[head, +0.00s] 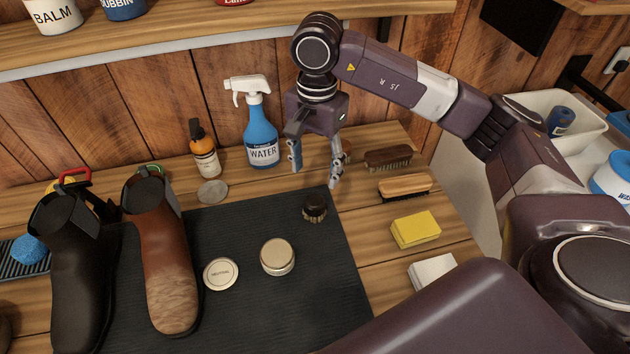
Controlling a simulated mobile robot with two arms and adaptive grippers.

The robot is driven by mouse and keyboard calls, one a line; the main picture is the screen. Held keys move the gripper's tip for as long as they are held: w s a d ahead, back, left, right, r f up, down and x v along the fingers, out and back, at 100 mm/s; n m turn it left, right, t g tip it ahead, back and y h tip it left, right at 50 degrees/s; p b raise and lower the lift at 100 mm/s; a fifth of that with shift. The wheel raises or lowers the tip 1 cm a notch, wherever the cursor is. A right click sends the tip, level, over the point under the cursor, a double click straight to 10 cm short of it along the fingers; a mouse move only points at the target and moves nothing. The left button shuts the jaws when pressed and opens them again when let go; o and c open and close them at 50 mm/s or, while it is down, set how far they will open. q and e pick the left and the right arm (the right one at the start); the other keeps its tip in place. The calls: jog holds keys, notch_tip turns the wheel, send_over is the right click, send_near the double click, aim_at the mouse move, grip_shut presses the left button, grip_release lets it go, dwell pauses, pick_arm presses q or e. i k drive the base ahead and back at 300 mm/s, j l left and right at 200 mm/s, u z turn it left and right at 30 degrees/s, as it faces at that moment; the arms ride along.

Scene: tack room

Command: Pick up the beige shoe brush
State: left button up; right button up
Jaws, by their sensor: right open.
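The beige shoe brush (404,187) lies on the wooden bench at the right, with a light wooden back and dark bristles facing down. A dark brown brush (388,157) lies just behind it. My right gripper (315,176) is open and empty, pointing down over the back edge of the dark mat, to the left of both brushes. Its fingers are apart from the beige brush. My left gripper is not in the head view.
A yellow sponge (415,230) and a white block (433,272) lie in front of the beige brush. A small round brush (314,207) and an open tin (277,257) stand on the black mat (240,315). A blue spray bottle (262,133) stands left of my gripper. Two boots stand left.

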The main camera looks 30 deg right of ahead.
aim_at(411, 186)
jog(key=k+j, duration=0.2)
jog(key=k, duration=0.3)
jog(key=k+j, duration=0.2)
jog(key=k, duration=0.25)
jog(key=k+j, duration=0.15)
jog(key=k, duration=0.35)
